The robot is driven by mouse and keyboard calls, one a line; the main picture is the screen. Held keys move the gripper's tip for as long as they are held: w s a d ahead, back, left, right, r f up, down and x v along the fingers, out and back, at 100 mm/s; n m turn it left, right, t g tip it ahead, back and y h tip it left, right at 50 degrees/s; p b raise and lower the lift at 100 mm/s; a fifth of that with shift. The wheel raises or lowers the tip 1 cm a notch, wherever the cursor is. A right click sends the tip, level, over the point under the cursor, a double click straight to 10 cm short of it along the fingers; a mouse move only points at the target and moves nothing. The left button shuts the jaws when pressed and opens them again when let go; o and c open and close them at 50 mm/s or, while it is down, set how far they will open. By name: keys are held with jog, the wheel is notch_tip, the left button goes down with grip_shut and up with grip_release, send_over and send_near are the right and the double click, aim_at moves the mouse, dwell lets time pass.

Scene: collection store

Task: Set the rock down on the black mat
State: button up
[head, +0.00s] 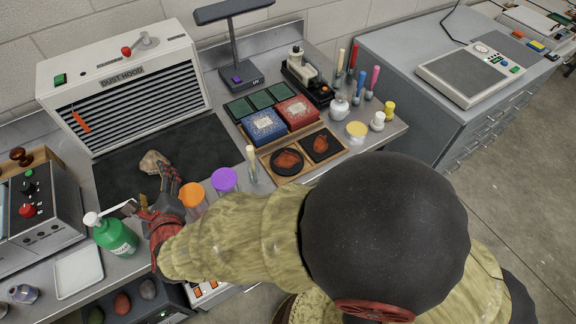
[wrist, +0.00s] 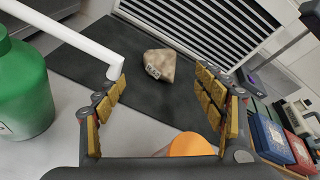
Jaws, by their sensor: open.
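The rock (head: 154,162) is a pale tan, angular stone resting on the black mat (head: 205,145) in front of the dust hood. In the wrist view the rock (wrist: 160,65) shows a small white label with dark marks, and the black mat (wrist: 90,62) spreads around it. My gripper (head: 152,193) is open and empty at the mat's front edge. Its two fingers with yellowish pads stand apart, and the rock lies beyond their tips, apart from them in the wrist view. In the head view one finger partly overlaps the area just below the rock.
A green pump bottle (head: 116,236) with a white spout stands close left of my gripper. An orange-lidded jar (head: 191,194) and a purple-lidded jar (head: 224,179) stand close right. The dust hood (head: 125,85) rises behind the mat. A white tray (head: 78,272) lies front left. The mat's right part is clear.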

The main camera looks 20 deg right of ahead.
jog(key=w+d+r+n+g+y, duration=0.2)
jog(key=w+d+r+n, duration=0.1)
jog(key=d+r+n, duration=0.3)
jog(key=s+d+r+n+g, duration=0.2)
jog(key=s+d+r+n, duration=0.1)
jog(key=d+r+n, duration=0.55)
jog(key=s+d+f+n+g+h, duration=0.1)
jog(key=s+d+n+g+h, duration=0.1)
jog(key=s+d+n, duration=0.4)
jog(key=s+d+f+n+g+h, duration=0.1)
jog(key=s+d+n+g+h, duration=0.1)
jog(key=s+d+n, duration=0.4)
jog(key=s+d, duration=0.2)
jog(key=d, duration=0.4)
jog(key=s+d+h, duration=0.1)
jog(key=s+d, duration=0.2)
jog(key=d, duration=0.3)
jog(key=shift+s+f+h, duration=0.3)
jog(key=shift+s+f, duration=0.05)
